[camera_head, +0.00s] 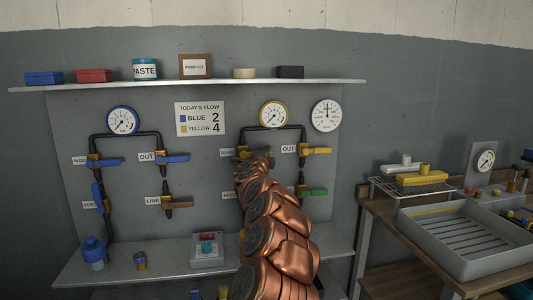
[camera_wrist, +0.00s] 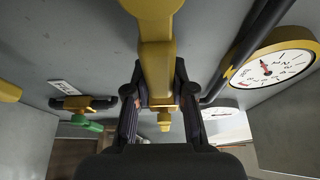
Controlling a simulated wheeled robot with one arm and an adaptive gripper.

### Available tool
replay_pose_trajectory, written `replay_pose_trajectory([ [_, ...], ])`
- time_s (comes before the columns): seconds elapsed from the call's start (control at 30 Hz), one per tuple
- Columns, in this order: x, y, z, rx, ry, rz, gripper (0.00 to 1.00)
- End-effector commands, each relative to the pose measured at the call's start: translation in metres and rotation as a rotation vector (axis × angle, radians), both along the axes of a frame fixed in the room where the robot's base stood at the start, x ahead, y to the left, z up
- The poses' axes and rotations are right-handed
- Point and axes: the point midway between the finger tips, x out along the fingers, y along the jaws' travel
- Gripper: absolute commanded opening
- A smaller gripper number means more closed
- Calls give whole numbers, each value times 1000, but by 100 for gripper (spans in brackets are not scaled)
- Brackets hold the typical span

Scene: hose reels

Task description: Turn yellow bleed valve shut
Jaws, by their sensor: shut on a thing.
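The yellow bleed valve's handle (camera_wrist: 157,58) runs down the middle of the wrist view, between the two dark fingers of my gripper (camera_wrist: 161,76). My gripper is shut on this handle. In the head view, my copper arm reaches up to the upper left of the yellow-gauge pipe loop, and it hides most of the valve and the handle. The handle's exact angle to its pipe is hard to tell. The yellow gauge (camera_head: 274,114) is above, right of the valve; it also shows in the wrist view (camera_wrist: 275,62).
A yellow OUT lever (camera_head: 316,150) and a green lever (camera_head: 313,192) sit right of my arm. Blue-handled valves (camera_head: 106,162) are on the left loop. A shelf (camera_head: 200,85) runs above. A grey tray (camera_head: 465,235) stands on the right-hand bench.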

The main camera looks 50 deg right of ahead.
Motion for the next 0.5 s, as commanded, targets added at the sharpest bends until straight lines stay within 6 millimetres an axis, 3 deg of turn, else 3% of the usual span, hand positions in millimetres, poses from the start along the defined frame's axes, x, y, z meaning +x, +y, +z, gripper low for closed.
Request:
replay_pose_trajectory([
  [0.33, -2, -2, -2, 7, -4, -5, 0],
  [0.37, -2, -2, -2, 7, -4, -5, 24],
  [0.5, -2, -1, -2, 5, -3, -4, 39],
])
